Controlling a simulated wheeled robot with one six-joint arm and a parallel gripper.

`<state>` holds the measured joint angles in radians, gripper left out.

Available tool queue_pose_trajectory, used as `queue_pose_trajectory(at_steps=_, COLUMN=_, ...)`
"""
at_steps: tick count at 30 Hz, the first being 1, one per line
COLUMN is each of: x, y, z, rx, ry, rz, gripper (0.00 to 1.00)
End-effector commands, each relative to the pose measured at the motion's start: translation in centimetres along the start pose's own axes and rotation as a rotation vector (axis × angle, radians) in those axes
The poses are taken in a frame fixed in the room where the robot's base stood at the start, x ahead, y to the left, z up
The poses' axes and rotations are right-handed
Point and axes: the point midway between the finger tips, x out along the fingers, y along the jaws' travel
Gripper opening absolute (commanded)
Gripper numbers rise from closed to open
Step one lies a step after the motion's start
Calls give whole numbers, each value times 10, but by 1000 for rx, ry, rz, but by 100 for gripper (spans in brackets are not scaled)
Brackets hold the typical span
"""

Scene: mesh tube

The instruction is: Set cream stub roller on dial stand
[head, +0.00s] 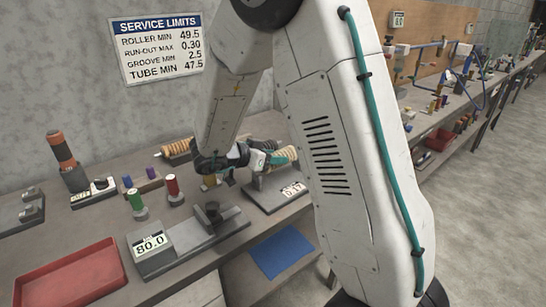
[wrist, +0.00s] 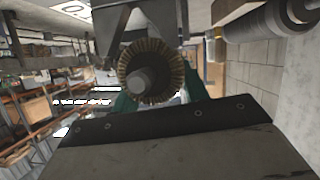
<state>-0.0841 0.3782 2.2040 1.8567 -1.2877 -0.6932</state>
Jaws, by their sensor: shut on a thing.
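My gripper (head: 268,158) is over the back right of the bench, its fingers shut on the cream stub roller (head: 284,156). In the wrist view the roller shows end-on as a ribbed tan-brown disc with a grey shaft stub (wrist: 150,75), between the green fingers. The dial stand (head: 274,193), a grey plate with a small display reading about 0.17, lies directly below the gripper. My arm hides part of the stand. I cannot tell whether the roller touches the stand's supports.
Another ribbed tan roller (head: 178,148) lies behind, left of my gripper. A gauge reading 80.0 (head: 150,246), green (head: 136,201) and red (head: 172,187) spools, and a red tray (head: 75,277) are to the left. A blue mat (head: 282,252) lies on a lower shelf.

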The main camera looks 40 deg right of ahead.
Motion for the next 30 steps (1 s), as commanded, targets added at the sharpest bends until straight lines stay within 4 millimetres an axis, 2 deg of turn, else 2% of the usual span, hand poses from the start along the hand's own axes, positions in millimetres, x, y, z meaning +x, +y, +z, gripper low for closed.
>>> queue_pose_trajectory(at_steps=30, x=3, y=-1, z=8, rx=0, ry=0, rz=0, gripper=11)
